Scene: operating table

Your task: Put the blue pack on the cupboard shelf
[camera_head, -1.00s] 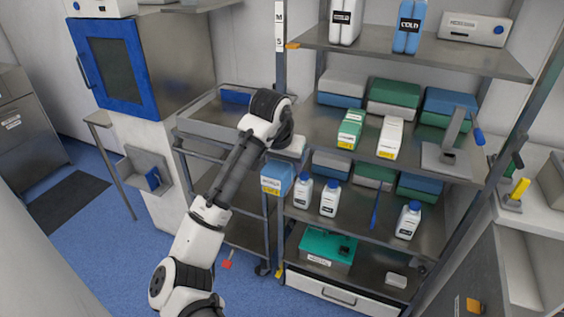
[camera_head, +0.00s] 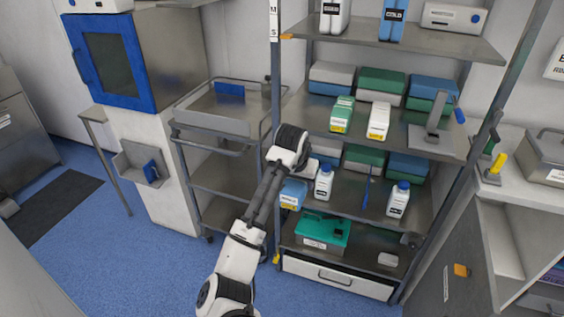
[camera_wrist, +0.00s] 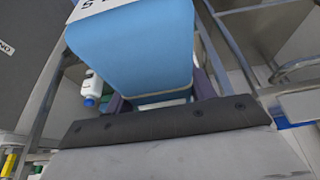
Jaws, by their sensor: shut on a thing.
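The blue pack (camera_head: 293,193) has a white and yellow label and shows in front of the left side of the rack's lower shelf. In the wrist view the blue pack (camera_wrist: 133,45) fills the upper middle. My gripper (camera_wrist: 160,97) is shut on it, its dark fingers at both sides of the pack's near end. In the head view my wrist hides the fingers. A pale open cupboard (camera_head: 478,208) stands at the right, with an inner shelf (camera_head: 503,248) that looks bare where visible. A blue-doored steel cabinet (camera_head: 108,62) is at the left, shut.
The steel rack's middle shelf (camera_head: 394,136) holds boxes and cartons. Its lower shelf (camera_head: 343,186) carries white bottles and a blue tool. A green case (camera_head: 322,232) sits below. A steel trolley (camera_head: 222,110) stands left of the rack. Blue floor (camera_head: 110,240) is open at left.

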